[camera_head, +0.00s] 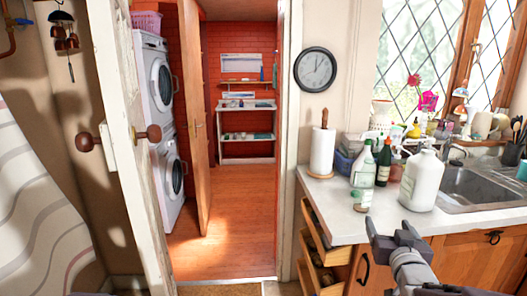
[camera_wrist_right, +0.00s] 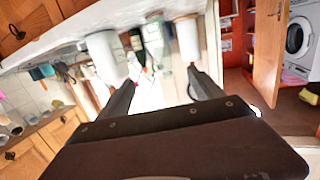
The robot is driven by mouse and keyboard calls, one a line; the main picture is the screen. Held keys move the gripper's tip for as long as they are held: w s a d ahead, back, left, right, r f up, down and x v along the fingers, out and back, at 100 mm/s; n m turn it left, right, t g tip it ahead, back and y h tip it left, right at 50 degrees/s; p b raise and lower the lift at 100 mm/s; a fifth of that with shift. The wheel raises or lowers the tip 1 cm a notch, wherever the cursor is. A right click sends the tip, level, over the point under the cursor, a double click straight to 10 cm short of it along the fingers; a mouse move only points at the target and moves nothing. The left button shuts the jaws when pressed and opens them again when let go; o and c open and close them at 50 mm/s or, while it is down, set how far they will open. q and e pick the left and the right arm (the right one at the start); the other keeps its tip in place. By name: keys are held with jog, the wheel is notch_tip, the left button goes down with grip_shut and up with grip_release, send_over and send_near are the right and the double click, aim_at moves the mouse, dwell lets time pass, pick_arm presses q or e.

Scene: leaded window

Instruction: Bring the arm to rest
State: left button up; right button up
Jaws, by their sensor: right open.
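My right gripper (camera_head: 392,238) is at the lower right of the head view, in front of the counter's front edge. It is open, and nothing shows between its fingers. In the right wrist view its two dark fingers (camera_wrist_right: 160,90) stand apart, with the counter and bottles beyond them. The wrist picture is rolled, so the counter runs across its top.
The white counter (camera_head: 340,215) holds a large white bottle (camera_head: 422,182), a green bottle (camera_head: 384,163), a paper roll (camera_head: 322,152) and a sink (camera_head: 470,187). Open drawers (camera_head: 318,250) jut out below its left end. An open doorway with wooden floor (camera_head: 225,240) lies left.

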jog(key=w+a+f+n+y, duration=0.1)
jog(key=w+a+f+y, duration=0.1)
jog(key=w+a+f, duration=0.3)
jog(key=s+a+f+n+g+y, duration=0.1)
jog(key=s+a+f+g, duration=0.4)
jog(key=s+f, duration=0.25)
jog(key=s+a+f+g+y, duration=0.1)
jog(key=s+a+f+g, duration=0.35)
jog(key=s+f, duration=0.35)
jog(key=s+f+g, duration=0.5)
jog(key=s+g, duration=0.1)
jog(key=s, duration=0.4)
pick_arm(q)
notch_tip(320, 180, up, 13)
jog(key=w+p, duration=0.1)
jog(key=p, duration=1.2)
jog(key=shift+r+p, duration=0.2)
jog(key=shift+p, duration=0.2)
pick_arm(e)
notch_tip(320, 180, up, 14)
jog(key=shift+w+f, duration=0.15)
jog(key=shift+f, duration=0.1)
